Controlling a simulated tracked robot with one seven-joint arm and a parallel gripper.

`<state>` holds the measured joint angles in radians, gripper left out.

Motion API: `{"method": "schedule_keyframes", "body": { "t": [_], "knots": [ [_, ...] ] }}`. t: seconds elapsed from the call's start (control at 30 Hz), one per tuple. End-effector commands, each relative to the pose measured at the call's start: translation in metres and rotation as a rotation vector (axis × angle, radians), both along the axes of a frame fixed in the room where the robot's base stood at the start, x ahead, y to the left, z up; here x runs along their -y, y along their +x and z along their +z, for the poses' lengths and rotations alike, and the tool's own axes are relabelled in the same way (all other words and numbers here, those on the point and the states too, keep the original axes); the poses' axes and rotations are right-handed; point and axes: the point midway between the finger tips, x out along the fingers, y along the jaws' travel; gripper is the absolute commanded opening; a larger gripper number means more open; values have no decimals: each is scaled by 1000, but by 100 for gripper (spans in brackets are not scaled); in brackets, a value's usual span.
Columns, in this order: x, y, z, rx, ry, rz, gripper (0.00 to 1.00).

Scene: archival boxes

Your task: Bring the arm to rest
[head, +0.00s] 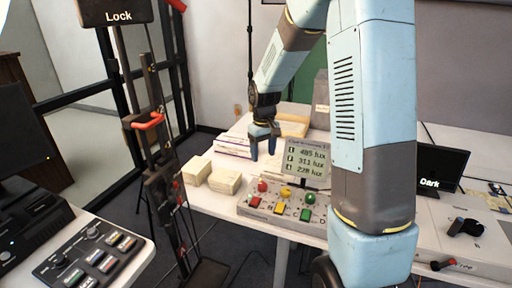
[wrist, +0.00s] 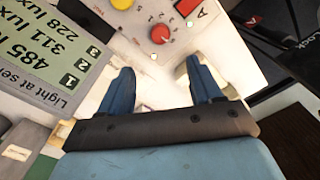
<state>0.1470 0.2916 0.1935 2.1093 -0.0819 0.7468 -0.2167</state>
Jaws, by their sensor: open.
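My gripper (head: 263,147) hangs from my pale blue arm in the head view, fingers pointing down, above the white table between the stacked papers and the small display. In the wrist view my gripper (wrist: 160,88) shows two blue fingers apart with nothing between them. The control box (head: 282,205) with red, yellow and green knobs and buttons labelled A, B and C lies in front of it. The display (head: 306,160) reads 485, 311 and 228 lux. My upper arm hides part of the table to the right.
Two cream boxes (head: 210,174) sit at the table's left. A stack of papers (head: 235,138) lies behind them. A dark stand with a "Lock" sign (head: 116,14) rises at left. A button panel (head: 92,258) lies front left. A screen reading "Dark" (head: 441,167) stands at right.

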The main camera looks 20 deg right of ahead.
Motion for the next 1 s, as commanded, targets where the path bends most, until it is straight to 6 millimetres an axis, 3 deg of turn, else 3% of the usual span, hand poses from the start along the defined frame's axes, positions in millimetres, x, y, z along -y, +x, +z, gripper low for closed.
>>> {"method": "schedule_keyframes", "body": {
  "t": [0.17, 0.37, 0.7, 1.0],
  "knots": [
    [1, -11, 22, 27, -9, -14, 64],
    [3, -40, 69, 94, -26, -54, 64],
    [5, -103, 137, 208, -32, -129, 64],
    [7, -166, 179, 310, -15, -196, 64]
  ]
}}
